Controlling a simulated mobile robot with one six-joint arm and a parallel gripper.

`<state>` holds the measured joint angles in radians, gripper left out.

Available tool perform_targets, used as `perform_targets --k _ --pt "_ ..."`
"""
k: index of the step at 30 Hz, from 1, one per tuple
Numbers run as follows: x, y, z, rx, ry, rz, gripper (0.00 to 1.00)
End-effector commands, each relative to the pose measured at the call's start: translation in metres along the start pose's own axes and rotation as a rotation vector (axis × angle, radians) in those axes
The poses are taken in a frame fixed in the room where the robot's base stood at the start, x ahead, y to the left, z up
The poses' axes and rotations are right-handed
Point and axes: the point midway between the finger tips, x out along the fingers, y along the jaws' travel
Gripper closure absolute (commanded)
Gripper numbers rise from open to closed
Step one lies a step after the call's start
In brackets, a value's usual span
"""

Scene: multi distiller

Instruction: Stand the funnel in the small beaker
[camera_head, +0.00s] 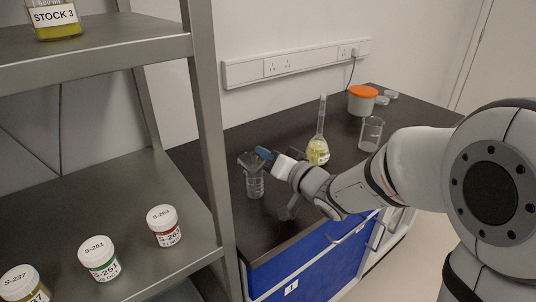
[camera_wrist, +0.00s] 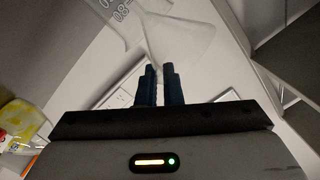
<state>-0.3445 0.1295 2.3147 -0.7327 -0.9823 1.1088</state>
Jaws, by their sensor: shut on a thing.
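The clear funnel (camera_head: 247,160) is above the small clear beaker (camera_head: 255,187), which stands on the dark bench. In the wrist view the funnel (camera_wrist: 185,42) is a pale see-through cone at the fingertips. My gripper (camera_head: 264,154) has its blue fingers shut on the funnel, at the funnel's right side in the head view. In the wrist view the two fingers of my gripper (camera_wrist: 160,70) are close together. Clear glass with printed marks (camera_wrist: 118,10) shows at the top left there. I cannot tell whether the funnel's stem is inside the beaker or whether the funnel touches it.
A flask with yellow liquid (camera_head: 318,150) stands right of my gripper. Farther back are a larger beaker (camera_head: 371,134), an orange-lidded tub (camera_head: 362,98) and small dishes (camera_head: 386,98). A metal shelf (camera_head: 190,150) with jars is close on the left. Bare bench lies in front of the beaker.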

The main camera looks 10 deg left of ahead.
Motion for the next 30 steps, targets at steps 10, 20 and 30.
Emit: perform_targets --k 10,20,30 --pt "0.0 0.005 0.006 0.0 0.0 0.0 1.0" --pt "0.0 0.009 0.011 0.0 0.0 0.001 1.0" --pt "0.0 0.01 0.012 0.0 0.0 0.001 0.76"
